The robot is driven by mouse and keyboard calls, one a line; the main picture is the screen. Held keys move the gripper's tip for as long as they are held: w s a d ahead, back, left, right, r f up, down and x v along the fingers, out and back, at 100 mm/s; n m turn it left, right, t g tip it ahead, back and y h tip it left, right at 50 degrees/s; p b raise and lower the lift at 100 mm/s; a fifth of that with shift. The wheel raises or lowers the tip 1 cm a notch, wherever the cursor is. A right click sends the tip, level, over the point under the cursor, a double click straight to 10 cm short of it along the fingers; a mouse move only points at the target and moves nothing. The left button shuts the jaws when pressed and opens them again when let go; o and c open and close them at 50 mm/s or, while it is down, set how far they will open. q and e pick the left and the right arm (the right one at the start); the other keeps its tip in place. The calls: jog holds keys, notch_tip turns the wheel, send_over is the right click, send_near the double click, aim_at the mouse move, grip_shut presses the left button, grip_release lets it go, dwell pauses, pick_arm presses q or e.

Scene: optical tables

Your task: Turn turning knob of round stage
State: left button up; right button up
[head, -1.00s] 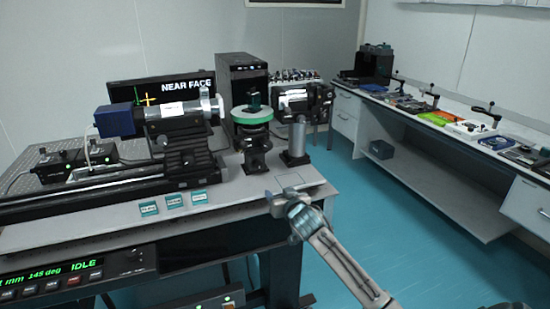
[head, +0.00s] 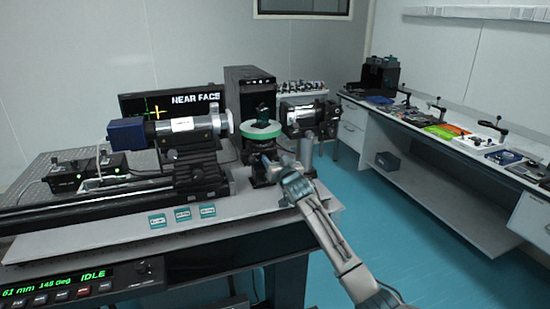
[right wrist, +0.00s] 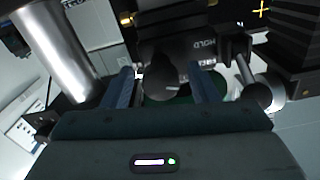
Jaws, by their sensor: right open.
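The round stage (head: 262,131), with a green rim and a small dark object on top, stands on a black mount at the table's right part. My right gripper (head: 273,163) is at the front of the mount, just below the green rim, and hides part of it. In the right wrist view, a dark rounded knob (right wrist: 162,78) shows between the two blue-grey fingers of the open right gripper (right wrist: 161,76). Gaps show on both sides of the knob; I cannot tell how deep it sits between the fingers. My left gripper is out of view.
A long barrel instrument (head: 175,128) lies on a rail left of the stage. A black device on a silver post (head: 305,150) stands close on the right. Several teal labels (head: 183,214) lie on the front edge. A display (head: 85,284) reads IDLE.

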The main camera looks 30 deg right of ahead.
jog(key=shift+w, duration=0.4)
jog(key=shift+d, duration=0.1)
jog(key=c, duration=1)
jog(key=shift+r+n+p, duration=0.15)
jog(key=shift+n+p, duration=0.6)
jog(key=shift+n, duration=0.35)
jog(key=shift+n+p, duration=0.3)
jog(key=shift+n, duration=0.6)
jog(key=o, duration=1)
